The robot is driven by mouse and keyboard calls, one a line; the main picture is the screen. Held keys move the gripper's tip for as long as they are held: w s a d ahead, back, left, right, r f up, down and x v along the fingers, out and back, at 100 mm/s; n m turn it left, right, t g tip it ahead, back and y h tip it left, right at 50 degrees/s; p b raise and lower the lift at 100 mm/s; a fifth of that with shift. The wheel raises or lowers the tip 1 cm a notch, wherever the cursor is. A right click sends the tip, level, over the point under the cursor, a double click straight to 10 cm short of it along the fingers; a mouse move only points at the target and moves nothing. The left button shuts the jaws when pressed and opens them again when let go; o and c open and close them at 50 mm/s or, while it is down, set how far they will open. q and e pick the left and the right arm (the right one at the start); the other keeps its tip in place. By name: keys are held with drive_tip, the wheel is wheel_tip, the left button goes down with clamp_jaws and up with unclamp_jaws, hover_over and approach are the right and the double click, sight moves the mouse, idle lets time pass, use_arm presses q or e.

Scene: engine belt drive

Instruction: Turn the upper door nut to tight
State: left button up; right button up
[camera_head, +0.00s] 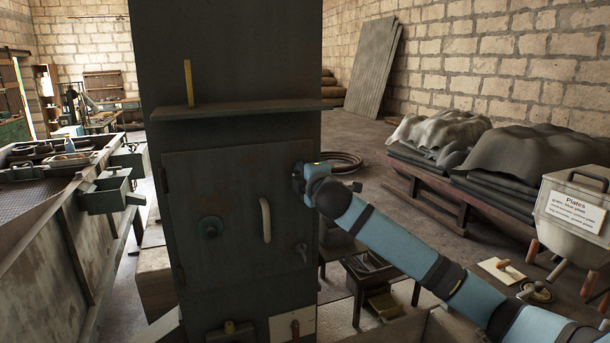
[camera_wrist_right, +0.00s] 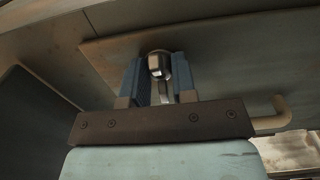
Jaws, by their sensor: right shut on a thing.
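A dark steel cabinet door (camera_head: 235,180) faces me in the head view. My right gripper (camera_head: 299,172) is at the door's upper right edge. In the right wrist view its two blue fingers (camera_wrist_right: 160,80) are shut on the upper door nut (camera_wrist_right: 158,62), a metal nut with a small lever part below it. The arm hides this nut in the head view. A lower door nut (camera_head: 303,250) sits on the same edge further down, apart from my gripper. My left gripper is not in view.
A shelf (camera_head: 240,110) juts out above the door. A metal bench (camera_head: 50,215) is at the left.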

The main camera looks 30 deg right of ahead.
idle(0.5)
drive_tip(key=o, duration=0.9)
drive_tip(key=b+v, duration=0.3)
drive_tip(key=v, duration=1.1)
drive_tip(key=shift+d, duration=0.1)
drive_tip(key=shift+w+f, duration=0.1)
